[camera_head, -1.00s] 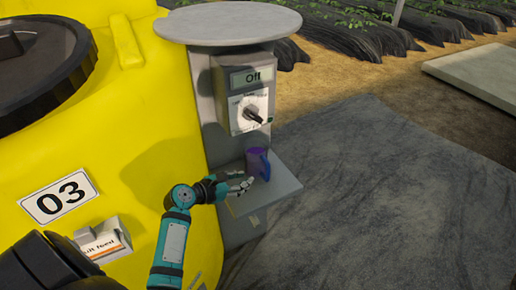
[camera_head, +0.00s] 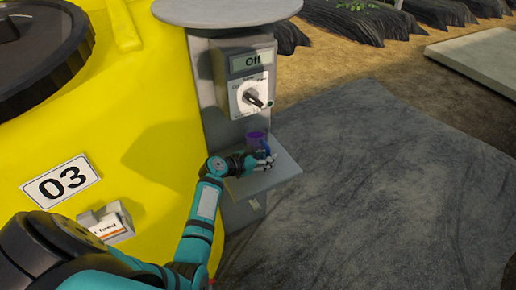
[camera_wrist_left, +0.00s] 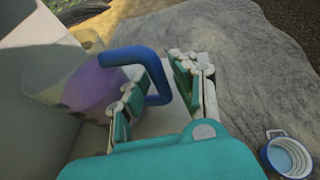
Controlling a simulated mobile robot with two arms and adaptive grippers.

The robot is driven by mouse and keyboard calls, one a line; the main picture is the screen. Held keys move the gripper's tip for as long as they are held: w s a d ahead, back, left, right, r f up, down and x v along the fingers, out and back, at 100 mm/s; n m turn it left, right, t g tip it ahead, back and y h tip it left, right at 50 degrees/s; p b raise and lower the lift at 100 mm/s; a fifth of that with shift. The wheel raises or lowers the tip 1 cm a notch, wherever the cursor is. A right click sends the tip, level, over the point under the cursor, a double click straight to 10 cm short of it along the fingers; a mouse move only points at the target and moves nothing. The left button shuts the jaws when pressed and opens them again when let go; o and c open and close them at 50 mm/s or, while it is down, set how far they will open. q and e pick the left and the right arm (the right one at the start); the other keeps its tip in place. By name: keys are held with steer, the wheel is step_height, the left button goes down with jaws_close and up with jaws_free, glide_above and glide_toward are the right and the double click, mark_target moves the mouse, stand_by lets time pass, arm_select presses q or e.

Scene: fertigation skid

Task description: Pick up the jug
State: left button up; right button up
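The jug (camera_head: 256,139) is purple and see-through with a blue handle, upright on the small grey shelf (camera_head: 284,172) below the control box. It also shows at the left in the left wrist view (camera_wrist_left: 80,88). My left gripper (camera_head: 267,161) is at the jug's near side, low over the shelf. In the left wrist view its fingers (camera_wrist_left: 163,75) are apart, and the outer part of the blue handle (camera_wrist_left: 159,68) lies in the gap between them. One finger overlaps part of the handle. I cannot tell whether they touch. My right gripper is not in view.
The grey control box (camera_head: 245,80) reads "Off" and has a knob, above the shelf. A round grey top (camera_head: 226,12) is over it. The yellow tank (camera_head: 150,120) stands at the left. A blue-rimmed pail (camera_wrist_left: 287,157) shows at lower right in the wrist view.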

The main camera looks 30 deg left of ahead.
arm_select(q)
steer(key=shift+w+d+f, duration=0.15)
steer(key=shift+w+f, duration=0.1)
steer(key=shift+w, duration=0.25)
steer(key=shift+s, duration=0.1)
jaws_close()
steer(key=shift+r, duration=0.15)
